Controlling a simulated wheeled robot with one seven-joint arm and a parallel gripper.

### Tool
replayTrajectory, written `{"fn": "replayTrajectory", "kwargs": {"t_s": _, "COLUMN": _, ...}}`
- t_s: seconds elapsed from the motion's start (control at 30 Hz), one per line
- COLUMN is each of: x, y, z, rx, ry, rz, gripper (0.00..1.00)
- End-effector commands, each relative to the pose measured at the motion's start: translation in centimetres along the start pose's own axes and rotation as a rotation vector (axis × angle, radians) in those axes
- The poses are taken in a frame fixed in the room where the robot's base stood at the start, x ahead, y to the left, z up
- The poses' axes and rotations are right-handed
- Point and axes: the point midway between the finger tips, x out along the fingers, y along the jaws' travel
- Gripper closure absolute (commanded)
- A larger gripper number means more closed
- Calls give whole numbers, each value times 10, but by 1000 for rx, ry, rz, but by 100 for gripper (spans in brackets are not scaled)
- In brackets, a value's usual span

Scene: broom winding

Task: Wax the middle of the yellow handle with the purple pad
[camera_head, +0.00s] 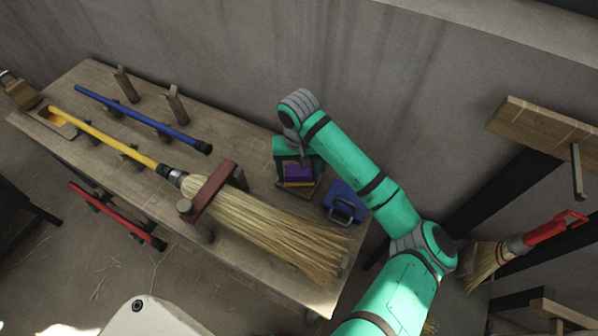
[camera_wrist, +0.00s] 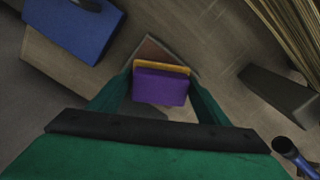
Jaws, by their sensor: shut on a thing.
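The purple pad (camera_head: 298,173) has a yellow layer along one edge. It sits between the fingers of my gripper (camera_head: 295,168), which is shut on it, at the right part of the bench. The wrist view shows the pad (camera_wrist: 160,88) between the two green fingers, over or in a small brown tray (camera_wrist: 152,50); I cannot tell whether it touches the tray. The yellow handle (camera_head: 105,136) belongs to a straw broom (camera_head: 270,228) lying along the bench to the left, apart from the pad. A red clamp (camera_head: 212,190) crosses the broom's head.
A blue block with a grey handle (camera_head: 343,202) stands right of the pad; it shows upper left in the wrist view (camera_wrist: 72,25). A blue rod (camera_head: 140,118) lies behind the yellow handle, near upright wooden pegs (camera_head: 177,104). A red-handled brush (camera_head: 520,243) hangs at the right.

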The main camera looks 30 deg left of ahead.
Motion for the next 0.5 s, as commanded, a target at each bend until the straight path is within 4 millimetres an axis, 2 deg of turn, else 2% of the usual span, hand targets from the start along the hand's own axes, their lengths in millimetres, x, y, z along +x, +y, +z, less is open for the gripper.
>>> {"fn": "replayTrajectory", "kwargs": {"t_s": 0.17, "x": -3, "y": 0, "z": 0, "rx": 0, "ry": 1, "rz": 0, "gripper": 48}}
{"fn": "replayTrajectory", "kwargs": {"t_s": 0.5, "x": -26, "y": 1, "z": 0, "rx": 1, "ry": 1, "rz": -1, "gripper": 48}}
